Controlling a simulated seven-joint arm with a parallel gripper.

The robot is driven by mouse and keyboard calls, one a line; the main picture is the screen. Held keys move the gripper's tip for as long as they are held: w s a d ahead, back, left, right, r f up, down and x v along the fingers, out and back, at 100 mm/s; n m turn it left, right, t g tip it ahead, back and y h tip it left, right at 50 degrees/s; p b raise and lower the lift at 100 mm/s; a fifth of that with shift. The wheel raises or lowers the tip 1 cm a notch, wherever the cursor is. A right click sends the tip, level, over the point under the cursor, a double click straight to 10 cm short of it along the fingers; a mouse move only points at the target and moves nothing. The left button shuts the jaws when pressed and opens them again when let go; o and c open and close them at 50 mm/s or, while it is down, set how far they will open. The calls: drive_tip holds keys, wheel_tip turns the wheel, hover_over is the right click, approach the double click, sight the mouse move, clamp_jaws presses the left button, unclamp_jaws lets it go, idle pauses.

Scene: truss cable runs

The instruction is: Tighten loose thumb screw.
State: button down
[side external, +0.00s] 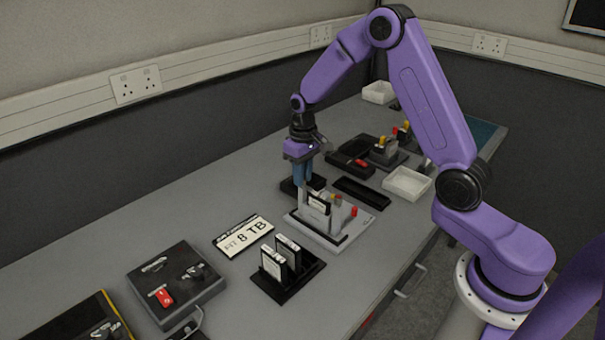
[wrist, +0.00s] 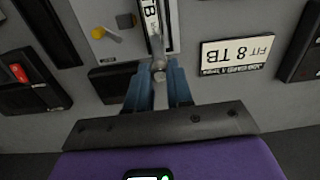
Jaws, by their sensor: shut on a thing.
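My gripper (side external: 302,181) points down at the back edge of a light grey fixture (side external: 330,238) in the side view. In the wrist view its blue fingertips (wrist: 159,84) are closed around a small silver thumb screw (wrist: 159,72). A grey metal shaft or lever runs up from it. A labelled drive (wrist: 150,20) sits in the fixture beside this; it also shows in the side view (side external: 319,205). The fingers partly hide the screw, and I cannot tell how far it is threaded in.
A yellow-headed part (wrist: 84,36) stands on the fixture. A "FIT 8 TB" card (side external: 243,235) lies to the left. A black rack (side external: 290,285) with two drives stands in front. Black trays (side external: 361,193) and a white tray (side external: 407,183) lie behind right.

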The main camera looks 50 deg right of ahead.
drive_tip(key=c, duration=1)
unclamp_jaws()
wheel_tip(320, 180, up, 17)
drive_tip(key=shift+d+r, duration=0.15)
drive_tip(key=shift+r, duration=0.05)
drive_tip(key=s+a+f+n, duration=0.1)
drive_tip(key=s+a+n, duration=0.2)
drive_tip(key=s+a, duration=0.3)
drive_tip(key=s+a+f+n, duration=0.1)
drive_tip(key=s+a+n, duration=0.25)
drive_tip(key=s, duration=0.55)
drive_tip(key=s+f+n, duration=0.1)
drive_tip(key=s+n, duration=0.1)
drive_tip(key=s, duration=0.4)
drive_tip(key=s+d+f+n, duration=0.1)
drive_tip(key=s+f, duration=0.1)
drive_tip(key=s, duration=0.4)
drive_tip(key=s+f+n, duration=0.1)
drive_tip(key=s+n, duration=0.1)
drive_tip(key=s, duration=0.5)
drive_tip(key=shift+d+f+n, duration=0.15)
drive_tip(key=shift+f+n, duration=0.1)
drive_tip(key=shift+n, duration=0.1)
